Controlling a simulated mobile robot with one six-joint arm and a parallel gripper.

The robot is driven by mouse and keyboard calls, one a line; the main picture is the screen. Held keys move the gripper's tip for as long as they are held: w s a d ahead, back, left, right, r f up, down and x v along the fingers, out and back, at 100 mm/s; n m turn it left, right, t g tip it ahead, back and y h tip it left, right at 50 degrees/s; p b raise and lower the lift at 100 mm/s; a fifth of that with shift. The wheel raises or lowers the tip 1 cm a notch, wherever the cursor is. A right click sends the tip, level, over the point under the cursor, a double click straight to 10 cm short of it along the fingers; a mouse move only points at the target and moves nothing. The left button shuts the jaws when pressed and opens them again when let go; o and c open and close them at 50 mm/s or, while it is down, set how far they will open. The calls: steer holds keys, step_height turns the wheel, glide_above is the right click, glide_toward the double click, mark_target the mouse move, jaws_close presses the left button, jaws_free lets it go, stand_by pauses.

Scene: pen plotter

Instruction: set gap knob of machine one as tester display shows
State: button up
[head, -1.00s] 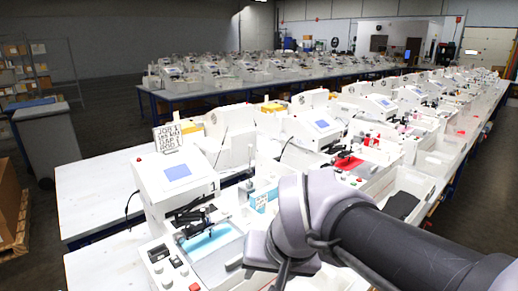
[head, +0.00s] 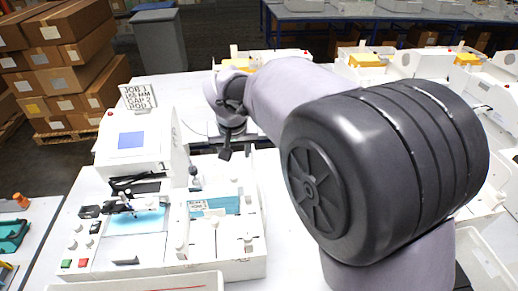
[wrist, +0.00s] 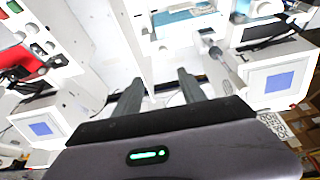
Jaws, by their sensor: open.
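Machine one (head: 165,145) is the white unit at left in the head view, with a blue screen (head: 131,140) whose content I cannot read. A sign (head: 139,97) on top seems to read "JOB 1", a length in mm, "GAP 2" and "ROD 1". Small knobs and buttons sit on its front-left panel (head: 83,245); I cannot tell which is the gap knob. No separate tester display is distinguishable. My gripper (head: 225,153) is above and behind the machine's right-hand tray, apart from the panel. The wrist view shows its fingers (wrist: 158,92) spread and empty.
A white tray section with teal parts (head: 215,206) lies right of the panel. A thin post with a knob (head: 194,180) stands between screen and tray. Another machine with a red part (wrist: 18,62) shows in the wrist view. Cardboard boxes (head: 72,55) are stacked behind at left.

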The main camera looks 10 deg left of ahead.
glide_toward(233, 176)
steer(key=b+x, duration=0.1)
steer(key=x, duration=0.7)
steer(key=shift+f+b, duration=0.3)
steer(key=shift+b, duration=0.05)
jaws_close()
